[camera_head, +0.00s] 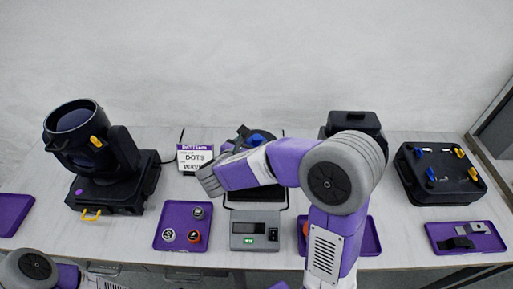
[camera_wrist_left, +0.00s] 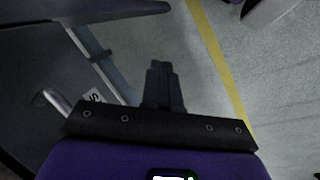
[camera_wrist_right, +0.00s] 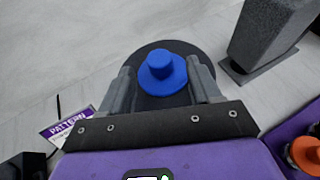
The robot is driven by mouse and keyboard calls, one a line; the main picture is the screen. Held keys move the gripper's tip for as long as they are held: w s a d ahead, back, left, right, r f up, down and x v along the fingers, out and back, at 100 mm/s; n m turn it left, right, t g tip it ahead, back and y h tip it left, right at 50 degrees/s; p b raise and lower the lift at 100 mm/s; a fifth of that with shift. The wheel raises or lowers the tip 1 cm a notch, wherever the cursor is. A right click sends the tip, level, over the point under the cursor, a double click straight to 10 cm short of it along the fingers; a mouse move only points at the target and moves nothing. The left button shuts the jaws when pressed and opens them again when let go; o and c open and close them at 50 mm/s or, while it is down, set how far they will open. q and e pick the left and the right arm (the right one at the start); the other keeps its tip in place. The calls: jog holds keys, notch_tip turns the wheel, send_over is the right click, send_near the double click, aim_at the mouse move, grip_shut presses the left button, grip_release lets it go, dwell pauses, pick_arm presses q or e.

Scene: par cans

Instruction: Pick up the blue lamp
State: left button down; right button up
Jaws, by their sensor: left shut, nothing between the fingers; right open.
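A blue round piece with a raised knob, which looks like the blue lamp (camera_wrist_right: 162,70), sits on a dark round disc (camera_wrist_right: 150,50) in the right wrist view. In the head view the right gripper (camera_head: 240,140) is at the back of the table. My left gripper (camera_wrist_left: 163,70) is shut and empty over the floor, below the table.
A black moving-head light (camera_head: 105,155) stands at left. A grey device with a display (camera_head: 255,243) and a purple tray (camera_head: 170,212) with small round items lie in front. A black case (camera_head: 440,172) is at right.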

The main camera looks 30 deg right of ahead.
jog(key=shift+x, duration=1.35)
grip_shut()
